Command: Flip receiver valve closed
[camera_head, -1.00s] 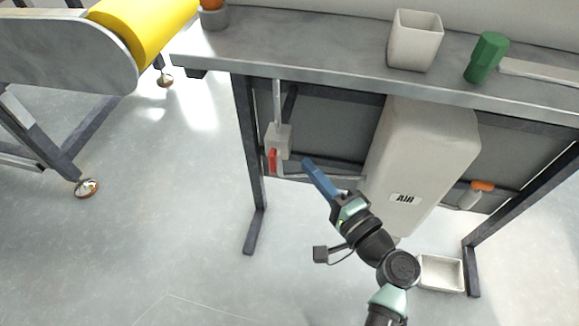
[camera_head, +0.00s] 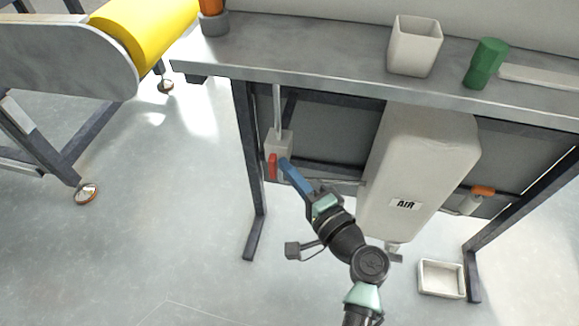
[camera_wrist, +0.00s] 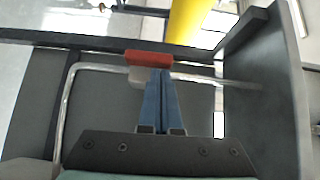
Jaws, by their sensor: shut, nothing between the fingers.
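A red valve handle (camera_head: 272,167) hangs upright at the left side of a pale box (camera_head: 279,143) under the bench, at the left end of a pipe from the white tank labelled AIR (camera_head: 425,165). In the wrist view the red handle (camera_wrist: 148,58) lies across the picture just beyond my fingertips. My gripper (camera_head: 284,163) has its blue fingers shut with nothing between them. Its tips are right beside the red handle; I cannot tell whether they touch. The wrist view shows my gripper (camera_wrist: 161,73) with both fingers together.
An orange-handled fitting (camera_head: 481,191) is right of the tank. The bench (camera_head: 330,55) holds a white cup (camera_head: 414,48) and a green cylinder (camera_head: 486,63). A bench leg (camera_head: 250,150) stands close left of the red handle. A tray (camera_head: 441,279) lies on the floor.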

